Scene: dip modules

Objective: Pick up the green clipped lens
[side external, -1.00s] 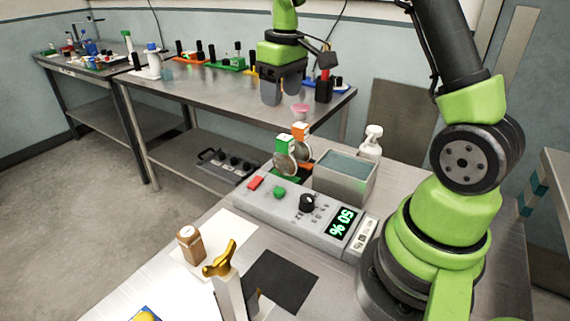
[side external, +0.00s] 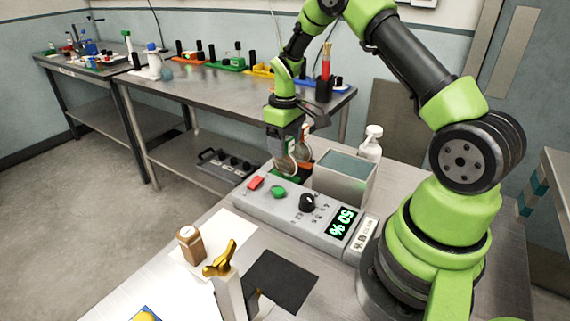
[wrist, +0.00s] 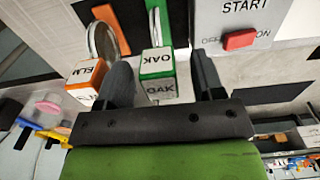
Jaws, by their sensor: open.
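The green clipped lens is a round lens with a green and white top block marked OAK (wrist: 157,64) in the wrist view. Its round glass (side external: 284,166) shows below my gripper in the side view, where the top block is hidden. My gripper (wrist: 161,72) is open, with one finger on each side of the OAK block; contact cannot be told. In the side view my gripper (side external: 285,143) points down from above the lens. A similar orange clipped lens marked ELM (wrist: 86,75) stands close by, outside the left finger in the wrist view.
A grey control box (side external: 245,207) with a red button, green knob and 50 % display stands in front of the lenses. A brown bottle (side external: 190,245) stands front left.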

